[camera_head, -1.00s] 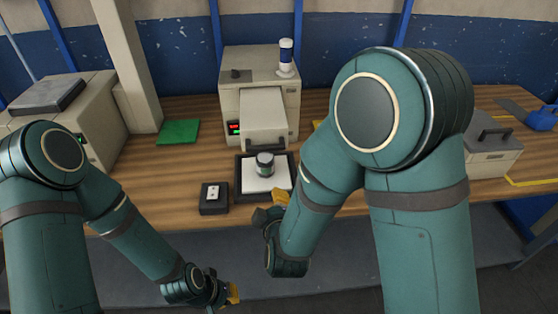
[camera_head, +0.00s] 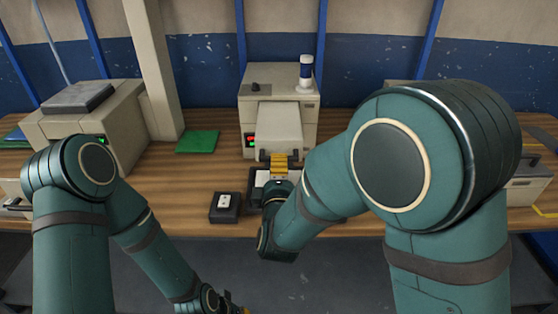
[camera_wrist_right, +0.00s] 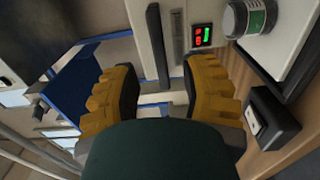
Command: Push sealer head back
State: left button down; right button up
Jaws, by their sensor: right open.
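The sealer is a beige machine (camera_head: 248,112) at the back middle of the bench, with its sloping sealer head (camera_head: 281,124) facing me. A dark handle bar (camera_head: 265,156) shows at the head's lower front edge. My right gripper (camera_head: 279,162) is open in front of this edge, with yellow fingers toward it. In the right wrist view, the open fingers (camera_wrist_right: 163,95) frame a dark bar (camera_wrist_right: 157,45) beside a beige panel; contact cannot be told. My left gripper (camera_head: 228,308) is low at the bottom edge, partly cut off; its jaws are unclear.
A jar with a green label (camera_wrist_right: 250,17) stands on the tray in the right wrist view; my right arm hides it in the head view. A black switch box (camera_head: 225,208) lies left of the tray. A green mat (camera_head: 197,142) and another beige machine (camera_head: 115,125) are farther left.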

jog(key=shift+w, duration=2.35)
grip_shut()
